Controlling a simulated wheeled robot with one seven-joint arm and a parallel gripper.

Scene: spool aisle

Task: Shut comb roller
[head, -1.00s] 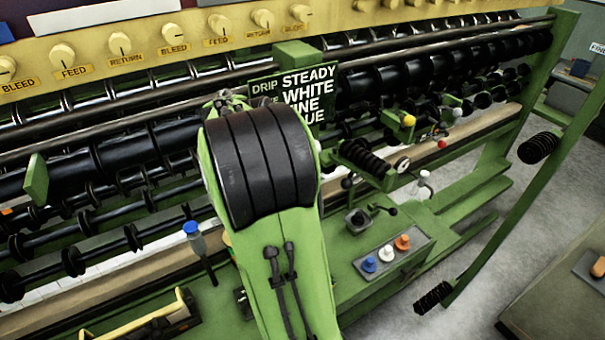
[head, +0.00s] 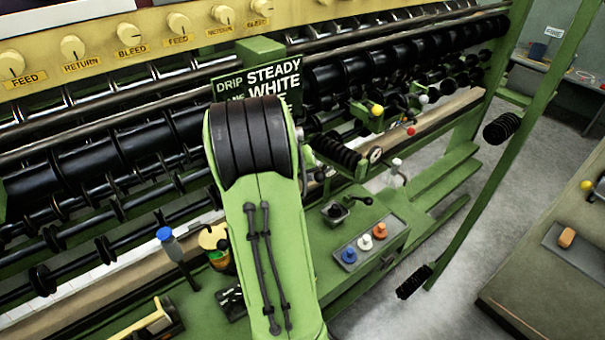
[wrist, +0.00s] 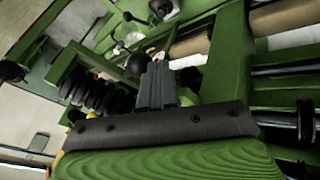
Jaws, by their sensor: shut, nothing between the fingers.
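A black ribbed roller (head: 334,150), which looks like the comb roller, sits on a green bracket at the machine's front, just right of my arm in the head view. It also shows in the wrist view (wrist: 90,88), left of my gripper. I cannot tell whether it is open or shut. My gripper (wrist: 158,68) has its dark grey fingers together with nothing between them. A black ball knob (wrist: 137,65) appears close beside the fingertips; I cannot tell whether they touch. In the head view my arm hides the gripper.
A green post with black ribbed pieces (head: 502,127) stands at the right. A control box (head: 370,245) with blue, white and orange knobs sits low in front. Grey floor is clear at right.

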